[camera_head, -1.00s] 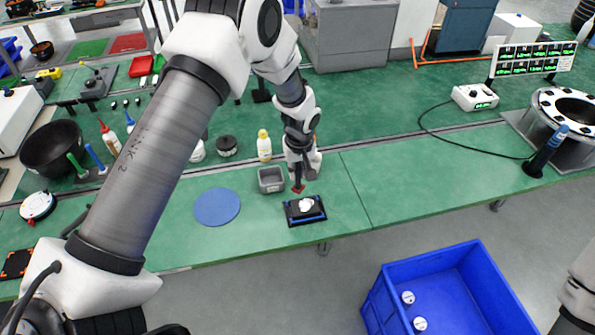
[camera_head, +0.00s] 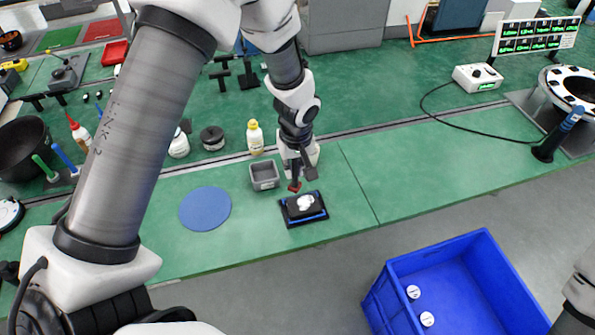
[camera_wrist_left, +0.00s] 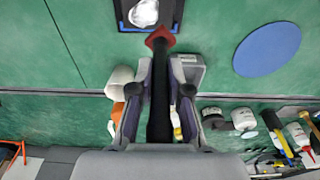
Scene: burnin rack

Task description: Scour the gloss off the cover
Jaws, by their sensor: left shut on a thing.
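A cover (camera_head: 305,202), whitish and glossy, sits in a black fixture with blue bars (camera_head: 290,221) near the bench's front edge. In the left wrist view the cover (camera_wrist_left: 143,12) is at the top, partly cut off by the frame. My left gripper (camera_head: 296,172) is shut on a black-handled tool (camera_wrist_left: 159,100) with a red pad at its end (camera_wrist_left: 160,38). In the head view the red pad (camera_head: 294,187) is just behind the fixture and looks apart from the cover. The fingers (camera_wrist_left: 159,90) grip both sides of the handle. My right gripper is out of view.
A grey tray (camera_head: 264,177) stands left of the tool, and a flat blue disc (camera_head: 205,208) lies further left. Bottles, a yellow-labelled one (camera_head: 255,138) among them, stand behind. A blue bin (camera_head: 398,318) is on the floor at right.

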